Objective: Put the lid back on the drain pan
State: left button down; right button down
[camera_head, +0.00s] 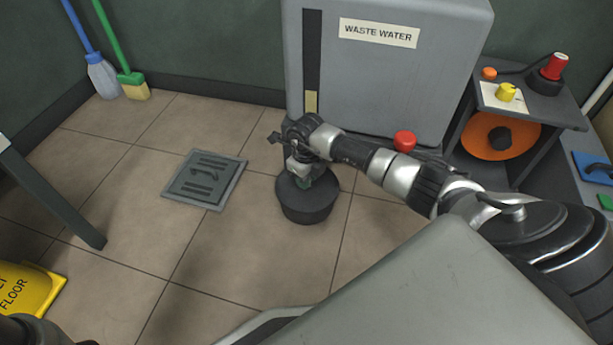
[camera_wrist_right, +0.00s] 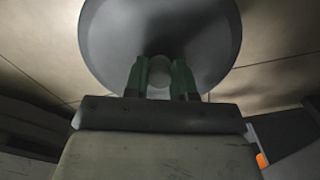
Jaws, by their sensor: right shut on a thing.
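My right gripper (camera_head: 303,180) points down at a dark round pan (camera_head: 308,214) on the tiled floor, in front of the grey cabinet. In the right wrist view its two green fingers (camera_wrist_right: 160,75) are shut on the small round knob of a grey disc-shaped lid (camera_wrist_right: 115,35). In the head view the lid (camera_head: 288,190) is over the pan's top. I cannot tell whether it rests on the rim or hovers just above, as the gripper and arm cover part of it. My left gripper is not in view.
A floor drain grate (camera_head: 205,179) lies left of the pan. The waste water cabinet (camera_head: 400,80) stands behind, with a red knob (camera_head: 404,141) low on its front. A yellow wet-floor sign (camera_head: 28,290) is at lower left. Open tiles lie between.

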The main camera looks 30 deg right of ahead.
jog(key=shift+c, duration=1.8)
grip_release()
jog(key=shift+r, duration=0.1)
jog(key=shift+r+p, duration=3.45)
jog(key=shift+r, duration=0.05)
jog(key=shift+f, duration=0.1)
grip_shut()
